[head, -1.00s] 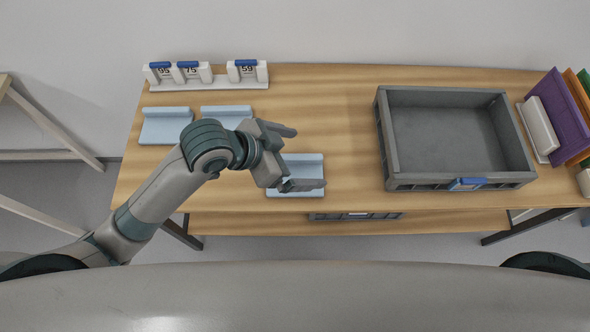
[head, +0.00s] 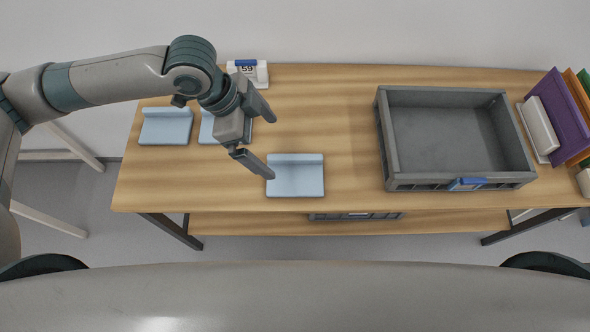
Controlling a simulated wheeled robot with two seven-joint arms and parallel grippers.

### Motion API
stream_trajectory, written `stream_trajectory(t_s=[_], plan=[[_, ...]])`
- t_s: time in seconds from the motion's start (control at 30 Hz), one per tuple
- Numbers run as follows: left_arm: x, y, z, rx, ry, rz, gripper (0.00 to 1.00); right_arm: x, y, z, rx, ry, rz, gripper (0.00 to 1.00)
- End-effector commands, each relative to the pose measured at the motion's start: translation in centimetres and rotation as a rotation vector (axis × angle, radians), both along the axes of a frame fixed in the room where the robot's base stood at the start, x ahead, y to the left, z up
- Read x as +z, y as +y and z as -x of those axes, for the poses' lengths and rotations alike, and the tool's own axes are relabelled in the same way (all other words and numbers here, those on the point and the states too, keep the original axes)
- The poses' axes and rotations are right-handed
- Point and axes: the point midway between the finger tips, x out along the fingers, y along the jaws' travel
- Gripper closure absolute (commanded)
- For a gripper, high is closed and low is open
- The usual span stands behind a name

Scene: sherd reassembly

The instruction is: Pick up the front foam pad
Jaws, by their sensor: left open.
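The front foam pad (head: 298,178) is a light blue L-shaped piece with a raised back edge. It lies on the wooden table near its front edge. My left gripper (head: 271,147) is open and empty, its two fingers spread wide. In the picture one fingertip overlaps the pad's left edge, and the other is further back; I cannot tell the gripper's height above the table. My right gripper is not in view.
Two more blue pads (head: 165,127) lie at the back left, one partly behind my gripper (head: 207,127). A white holder with a "59" tag (head: 248,72) stands behind. A grey crate (head: 388,135) stands right. Upright coloured panels (head: 560,115) stand at far right.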

Motion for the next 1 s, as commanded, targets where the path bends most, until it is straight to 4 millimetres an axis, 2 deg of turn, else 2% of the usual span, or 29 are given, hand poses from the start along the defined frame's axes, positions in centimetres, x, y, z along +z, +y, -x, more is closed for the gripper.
stream_trajectory(t_s=[0.4, 0.57, 0.77, 1.0], plan=[[0.0, 0.3, -0.1, 0.001, 0.004, -0.008, 0.0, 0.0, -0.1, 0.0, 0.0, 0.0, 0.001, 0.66], [-0.5, 0.0, -0.1, 0.0, 0.004, -0.008, 0.0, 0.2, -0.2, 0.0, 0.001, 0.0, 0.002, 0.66], [-2.9, -1.0, 0.0, 0.0, 0.007, -0.008, 0.0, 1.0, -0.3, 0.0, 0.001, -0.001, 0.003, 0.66], [-6.9, -2.7, 0.0, 0.0, 0.007, -0.009, 0.0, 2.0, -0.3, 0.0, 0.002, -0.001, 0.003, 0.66]])
